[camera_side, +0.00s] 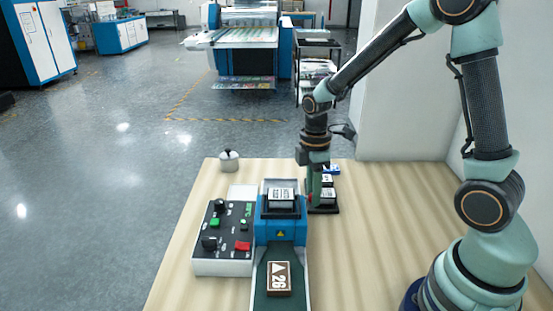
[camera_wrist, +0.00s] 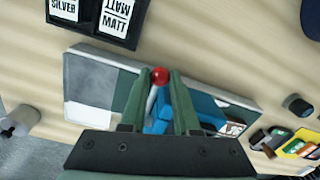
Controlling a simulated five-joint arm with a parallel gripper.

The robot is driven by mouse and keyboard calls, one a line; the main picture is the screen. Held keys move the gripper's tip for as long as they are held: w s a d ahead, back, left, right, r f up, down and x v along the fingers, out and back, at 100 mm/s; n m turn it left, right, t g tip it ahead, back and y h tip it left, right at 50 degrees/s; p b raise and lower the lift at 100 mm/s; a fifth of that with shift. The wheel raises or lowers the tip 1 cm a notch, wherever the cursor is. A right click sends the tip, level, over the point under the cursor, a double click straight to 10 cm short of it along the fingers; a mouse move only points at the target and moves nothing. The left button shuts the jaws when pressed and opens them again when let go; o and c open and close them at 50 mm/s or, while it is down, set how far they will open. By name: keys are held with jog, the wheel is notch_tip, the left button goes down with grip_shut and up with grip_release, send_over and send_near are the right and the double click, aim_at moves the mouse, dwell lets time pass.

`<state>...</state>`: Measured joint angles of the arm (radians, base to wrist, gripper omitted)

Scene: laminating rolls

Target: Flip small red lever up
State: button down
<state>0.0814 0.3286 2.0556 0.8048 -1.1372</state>
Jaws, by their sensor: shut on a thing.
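The small red lever shows in the wrist view as a round red knob (camera_wrist: 160,75) on a thin silver shaft. My gripper (camera_wrist: 160,80) has its two green fingers on either side of it and is shut on it. Below the knob, the shaft leans down and a little left, with blue machine parts (camera_wrist: 202,108) behind it. In the side view, my gripper (camera_side: 313,186) is low beside the right flank of the blue laminator (camera_side: 280,232), and the lever is mostly hidden by the fingers and machine.
A black tray (camera_side: 323,209) with labelled boxes stands right beside the gripper; it also shows in the wrist view (camera_wrist: 96,24). A control panel (camera_side: 222,268) is left of the laminator, a metal pot (camera_side: 228,161) behind. The table's right side is clear.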

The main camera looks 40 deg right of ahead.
jog(key=shift+w+r, duration=0.1)
jog(key=shift+r, duration=0.05)
jog(key=shift+w+a+r+g, duration=0.1)
jog(key=shift+w+r+g, duration=0.05)
jog(key=shift+r+g, duration=0.3)
jog(key=shift+w+a+r, duration=0.25)
jog(key=shift+a+r, duration=0.1)
jog(key=shift+r, duration=0.35)
jog(key=c, duration=0.6)
grip_release()
jog(key=shift+c, duration=0.2)
jog(key=shift+d, duration=0.1)
notch_tip(320, 180, up, 12)
jog(key=w, duration=0.1)
jog(key=shift+w, duration=0.2)
